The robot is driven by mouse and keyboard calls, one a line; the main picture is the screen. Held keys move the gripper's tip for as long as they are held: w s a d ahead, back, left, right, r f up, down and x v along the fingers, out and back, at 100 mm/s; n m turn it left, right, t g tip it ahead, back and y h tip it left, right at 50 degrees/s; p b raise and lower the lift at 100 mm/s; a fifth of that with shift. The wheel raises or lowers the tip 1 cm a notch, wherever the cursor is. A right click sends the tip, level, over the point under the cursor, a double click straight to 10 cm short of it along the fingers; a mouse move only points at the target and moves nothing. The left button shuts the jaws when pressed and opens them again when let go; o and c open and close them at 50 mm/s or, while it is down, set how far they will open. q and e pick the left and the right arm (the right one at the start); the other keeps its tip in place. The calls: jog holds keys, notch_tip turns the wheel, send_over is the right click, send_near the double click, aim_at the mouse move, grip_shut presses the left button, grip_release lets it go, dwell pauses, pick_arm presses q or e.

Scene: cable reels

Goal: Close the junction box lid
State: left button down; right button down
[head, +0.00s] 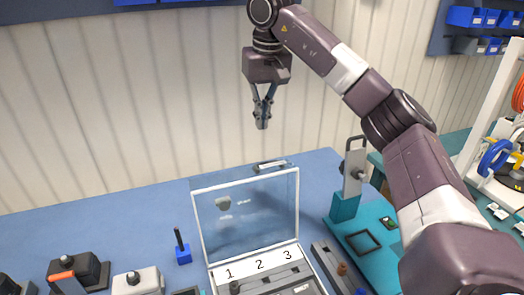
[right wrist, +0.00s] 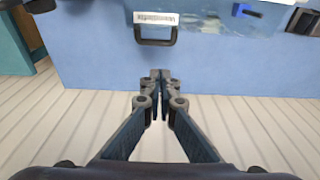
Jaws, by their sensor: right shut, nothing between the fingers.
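The junction box (head: 262,268) stands at the front middle of the blue table in the head view, with a strip numbered 1, 2, 3 inside. Its clear, pale-framed lid (head: 250,210) is open and stands roughly upright at the back of the box. A grey handle (head: 270,165) shows at the lid's top edge; a dark handle with a pale label shows in the right wrist view (right wrist: 155,32). My right gripper (head: 263,122) is shut and empty, pointing down above and behind the lid, apart from it. Its fingertips also show in the right wrist view (right wrist: 160,78). My left gripper is out of view.
A teal fixture (head: 345,205) with an upright metal plate stands right of the box. A small blue holder (head: 183,254) and switch blocks (head: 80,270) lie to the left. A ribbed pale wall (head: 120,110) is behind. The table behind and left of the lid is mostly clear.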

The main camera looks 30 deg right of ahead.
notch_tip(320, 180, down, 10)
jog(key=w+p, duration=0.1)
jog(key=p, duration=0.2)
jog(key=s, duration=0.1)
jog(key=s+r+p, duration=0.1)
jog(key=s, duration=0.1)
jog(key=shift+s+a+p, duration=0.2)
jog(key=shift+p, duration=0.1)
